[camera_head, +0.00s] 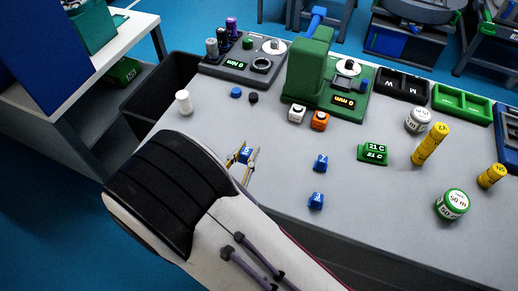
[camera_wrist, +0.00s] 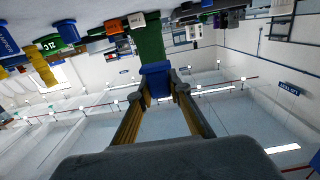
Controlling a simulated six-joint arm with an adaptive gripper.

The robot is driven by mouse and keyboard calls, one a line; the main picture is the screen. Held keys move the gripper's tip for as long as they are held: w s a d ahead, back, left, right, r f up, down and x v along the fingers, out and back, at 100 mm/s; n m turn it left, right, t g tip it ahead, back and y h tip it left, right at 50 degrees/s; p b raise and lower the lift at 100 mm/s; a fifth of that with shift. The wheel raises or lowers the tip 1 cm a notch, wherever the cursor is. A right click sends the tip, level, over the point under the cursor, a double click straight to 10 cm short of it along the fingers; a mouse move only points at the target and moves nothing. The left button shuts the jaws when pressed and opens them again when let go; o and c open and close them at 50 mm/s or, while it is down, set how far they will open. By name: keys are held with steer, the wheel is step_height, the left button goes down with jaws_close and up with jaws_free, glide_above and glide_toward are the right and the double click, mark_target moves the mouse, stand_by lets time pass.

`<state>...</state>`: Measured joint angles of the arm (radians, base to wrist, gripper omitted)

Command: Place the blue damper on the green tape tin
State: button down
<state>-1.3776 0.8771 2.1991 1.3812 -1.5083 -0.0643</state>
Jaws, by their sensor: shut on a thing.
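My gripper (camera_head: 246,160) is shut on a small blue damper (camera_head: 246,154) with a white mark, above the left front part of the grey bench. In the wrist view the damper (camera_wrist: 156,76) sits between the fingertips. The green tape tin (camera_head: 452,205), round with a white "50 m" label, stands near the bench's right front, well to the right of my gripper. Two similar blue blocks (camera_head: 320,162) (camera_head: 316,201) stand on the bench between them. The tin cannot be made out for certain in the wrist view.
A green "21 C" block (camera_head: 373,153), a tall yellow cylinder (camera_head: 430,145), a short yellow cylinder (camera_head: 491,176) and a grey-white tin (camera_head: 418,120) stand around the green tin. White (camera_head: 297,113) and orange (camera_head: 320,121) blocks stand before a green press (camera_head: 308,72). The bench's middle front has clear room.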

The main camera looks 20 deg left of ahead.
steer(key=shift+w+d, duration=0.1)
steer(key=w+d+r+m+h, duration=0.2)
steer(key=w+d+m+h, duration=0.25)
steer(key=w+d, duration=0.65)
step_height(320, 180, up, 5)
steer(key=m+g+h, duration=0.9)
steer(key=g+h, duration=0.2)
steer(key=h, duration=0.1)
glide_above(459, 200)
steer(key=shift+f, duration=0.15)
steer(key=shift+f, duration=0.1)
steer(key=shift+f, duration=2.85)
